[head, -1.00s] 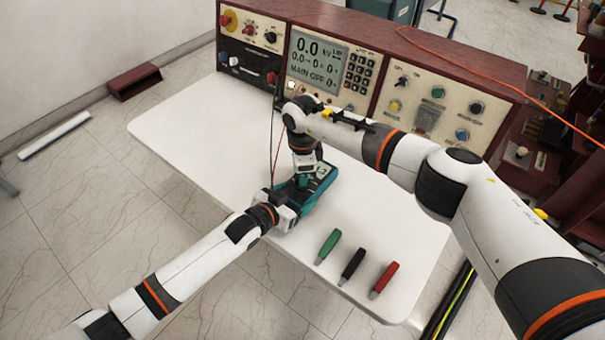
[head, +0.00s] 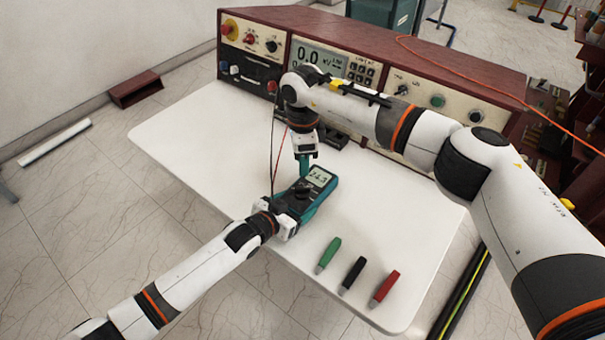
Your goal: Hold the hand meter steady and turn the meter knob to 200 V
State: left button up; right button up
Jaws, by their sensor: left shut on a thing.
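The teal and black hand meter (head: 323,195) lies on the white table, its lit display (head: 319,178) towards the upper right. The digits are small and look like 24.3. Its dark round knob (head: 299,189) shows in the middle of its face; the pointer setting is too small to read. My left gripper (head: 288,222) is shut on the lower end of the meter. My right gripper (head: 304,166) points down above the upper left side of the meter, apart from the knob. Its teal tip shows, but not whether its fingers are open.
Green (head: 329,254), black (head: 353,273) and red (head: 385,288) handled pieces lie on the white table (head: 195,130) right of the meter. A dark red console (head: 455,82) stands at the back. Thin red and black leads rise behind the meter. The table's left side is clear.

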notch_tip(320, 180, up, 4)
jog(key=shift+f, duration=0.15)
dwell(0.3)
pick_arm(q)
jog(key=o, duration=1.3)
jog(key=shift+s, duration=0.1)
